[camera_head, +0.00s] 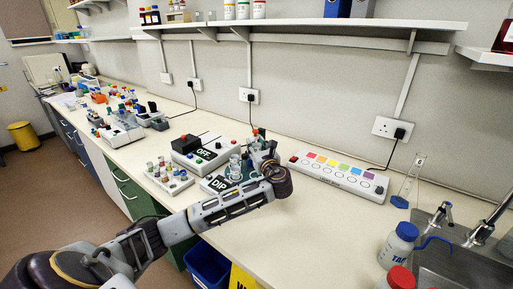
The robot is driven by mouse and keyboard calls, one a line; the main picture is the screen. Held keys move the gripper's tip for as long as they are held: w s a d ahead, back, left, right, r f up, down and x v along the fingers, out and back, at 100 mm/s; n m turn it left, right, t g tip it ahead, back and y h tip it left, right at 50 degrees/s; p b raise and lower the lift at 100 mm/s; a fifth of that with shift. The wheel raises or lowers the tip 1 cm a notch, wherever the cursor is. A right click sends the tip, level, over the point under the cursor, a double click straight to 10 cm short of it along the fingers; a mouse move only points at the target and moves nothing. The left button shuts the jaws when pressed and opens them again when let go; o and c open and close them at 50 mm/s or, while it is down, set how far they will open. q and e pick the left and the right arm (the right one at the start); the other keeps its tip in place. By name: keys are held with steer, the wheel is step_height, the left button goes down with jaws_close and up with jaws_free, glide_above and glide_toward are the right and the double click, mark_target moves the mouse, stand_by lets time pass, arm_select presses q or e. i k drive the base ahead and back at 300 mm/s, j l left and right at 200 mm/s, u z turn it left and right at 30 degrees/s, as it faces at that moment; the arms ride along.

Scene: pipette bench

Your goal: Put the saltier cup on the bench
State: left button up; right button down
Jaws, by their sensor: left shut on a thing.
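My left gripper (259,148) is over the middle of the bench, just right of the tray with a "DIP" sign (219,184). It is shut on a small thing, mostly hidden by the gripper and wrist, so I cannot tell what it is. Small clear glass cups (235,166) stand behind the sign, close to the gripper's left side. Which cup is saltier does not show. A grey device with an "OFF" sign (204,153) and a black block (186,144) stands behind them. The bench (320,223) is pale. My right gripper is not in view.
A rack of small vials (170,177) stands left of the sign. A white strip with coloured squares (338,176) lies along the wall. A wash bottle (398,246) and sink (450,266) are at the right. The front middle bench is clear.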

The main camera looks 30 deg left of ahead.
mark_target(284, 239)
steer(key=k, duration=1)
